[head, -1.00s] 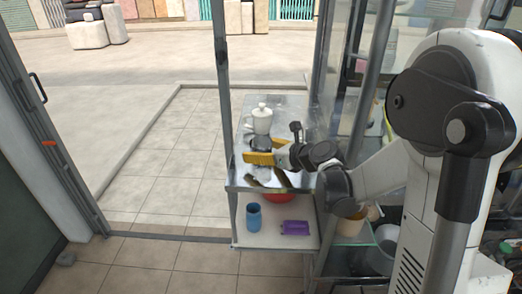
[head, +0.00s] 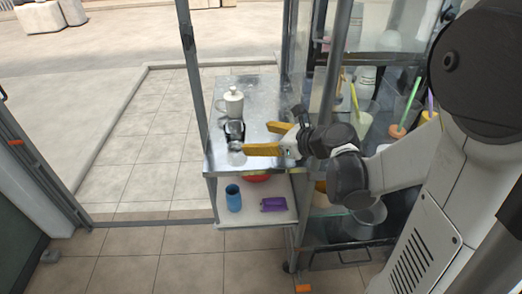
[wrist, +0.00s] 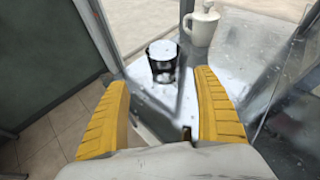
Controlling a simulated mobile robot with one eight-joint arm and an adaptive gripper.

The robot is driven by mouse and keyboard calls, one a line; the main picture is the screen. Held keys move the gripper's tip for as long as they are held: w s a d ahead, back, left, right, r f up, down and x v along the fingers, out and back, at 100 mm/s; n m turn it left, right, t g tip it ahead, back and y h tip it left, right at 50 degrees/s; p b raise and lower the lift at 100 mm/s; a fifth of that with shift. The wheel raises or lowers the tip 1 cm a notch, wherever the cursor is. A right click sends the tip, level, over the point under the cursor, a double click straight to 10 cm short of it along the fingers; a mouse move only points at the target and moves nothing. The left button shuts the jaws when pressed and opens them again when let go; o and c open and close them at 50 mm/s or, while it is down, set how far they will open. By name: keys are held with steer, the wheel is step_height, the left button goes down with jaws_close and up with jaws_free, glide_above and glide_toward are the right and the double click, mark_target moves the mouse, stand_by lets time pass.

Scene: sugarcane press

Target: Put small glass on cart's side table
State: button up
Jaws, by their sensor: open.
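A small glass (head: 235,130), dark and glossy, stands upright on the cart's metal side table (head: 215,160). A pale shape just in front of it may be its reflection. In the wrist view the glass (wrist: 163,62) shows a dark band and pale top, ahead of the fingertips and centred between them. My gripper (head: 258,138) is open, with two yellow fingers apart and nothing between them; it is to the right of the glass in the head view. The open gripper (wrist: 162,82) also fills the lower wrist view. I see no contact with the glass.
A white lidded mug (head: 232,102) stands behind the glass on the table. The lower shelf (head: 245,214) holds a blue cup (head: 233,198), a purple item (head: 273,204) and a partly hidden red bowl (head: 257,178). A metal post (head: 194,90) rises at the table's left side.

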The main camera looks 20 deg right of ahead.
steer(key=s+a+n+g+h, duration=0.2)
steer(key=s+n, duration=0.7)
steer(key=n, duration=0.5)
steer(key=s+a+r+n+g+h, duration=0.1)
steer(key=s+n+h, duration=0.3)
steer(key=s+n, duration=0.6)
steer(key=a+n+g, duration=0.1)
steer(key=n, duration=0.4)
steer(key=shift+s+a+r+g, duration=0.2)
steer(key=shift+s+g, duration=0.05)
steer(key=shift+g, duration=0.05)
